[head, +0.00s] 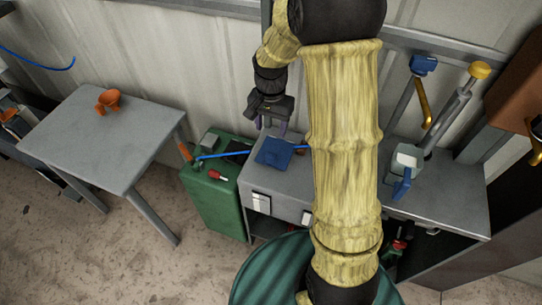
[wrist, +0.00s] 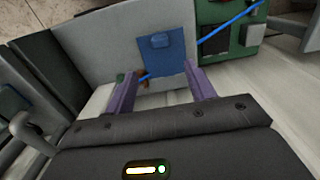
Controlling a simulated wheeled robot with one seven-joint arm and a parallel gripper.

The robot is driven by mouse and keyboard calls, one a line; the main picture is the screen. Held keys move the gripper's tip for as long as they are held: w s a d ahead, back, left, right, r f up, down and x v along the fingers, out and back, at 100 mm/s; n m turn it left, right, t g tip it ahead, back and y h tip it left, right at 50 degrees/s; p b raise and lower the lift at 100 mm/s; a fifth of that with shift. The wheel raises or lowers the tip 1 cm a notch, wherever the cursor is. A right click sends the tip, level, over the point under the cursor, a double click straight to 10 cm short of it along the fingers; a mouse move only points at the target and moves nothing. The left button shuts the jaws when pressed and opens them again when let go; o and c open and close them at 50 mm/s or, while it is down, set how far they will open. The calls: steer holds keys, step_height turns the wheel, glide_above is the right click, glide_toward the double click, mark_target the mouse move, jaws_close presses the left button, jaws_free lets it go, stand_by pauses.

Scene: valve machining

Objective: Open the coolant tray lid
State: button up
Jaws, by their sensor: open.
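A blue square panel (head: 274,151), which looks like the coolant tray lid, lies roughly flat on the grey bench top. In the wrist view the blue panel (wrist: 176,60) shows a small raised blue block (wrist: 160,40) near its far edge. My gripper (head: 270,127) is above and behind the panel in the head view. In the wrist view my gripper (wrist: 161,72) has its two purple fingers apart, one on each side of the panel's near part, with nothing held between them. I cannot tell the exact gap to the panel. Any tray beneath it is hidden.
A thin blue hose (head: 222,155) runs beside the panel from a green cabinet (head: 217,200). A grey table (head: 110,140) with an orange funnel-like piece (head: 108,101) stands left. A lever fixture (head: 408,158) stands on the bench right of my arm. A green drum (head: 262,275) is in front.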

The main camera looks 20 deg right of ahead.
mark_target(271, 155)
step_height(271, 155, down, 15)
steer(key=shift+r+b, duration=0.15)
steer(key=shift+b, duration=0.45)
steer(key=shift+r, duration=0.1)
jaws_close()
